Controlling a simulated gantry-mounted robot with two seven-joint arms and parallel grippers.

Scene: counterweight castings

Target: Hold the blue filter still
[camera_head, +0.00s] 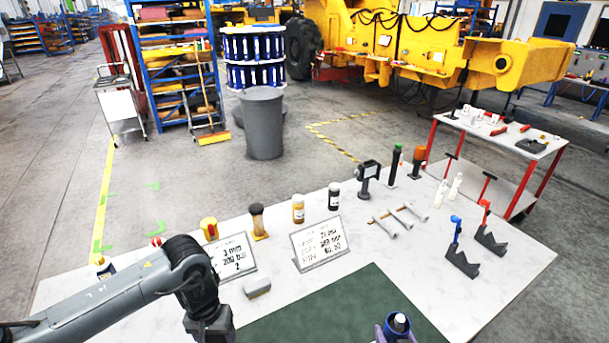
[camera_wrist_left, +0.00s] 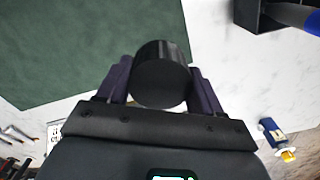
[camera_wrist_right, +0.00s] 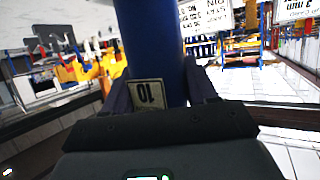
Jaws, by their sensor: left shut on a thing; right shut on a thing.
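The blue filter (camera_wrist_right: 150,35) is a blue cylinder with a pale label marked 10. In the right wrist view it stands between the fingers of my right gripper (camera_wrist_right: 160,92), which is shut on it. In the head view the right gripper (camera_head: 396,329) shows at the bottom edge, with the filter's blue rim and pale top (camera_head: 400,321) between purple fingers; its lower part is out of frame. My left gripper (camera_wrist_left: 160,85) is shut on a black cylinder (camera_wrist_left: 163,75) in the left wrist view. In the head view the left fingers are below the frame.
A green mat (camera_head: 330,316) lies on the white table (camera_head: 410,262). Two sign plates (camera_head: 319,243), several bottles (camera_head: 298,209), a grey block (camera_head: 257,287) and dark V-shaped stands (camera_head: 461,262) are on the table. A red-legged cart (camera_head: 500,131) stands beyond on the right.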

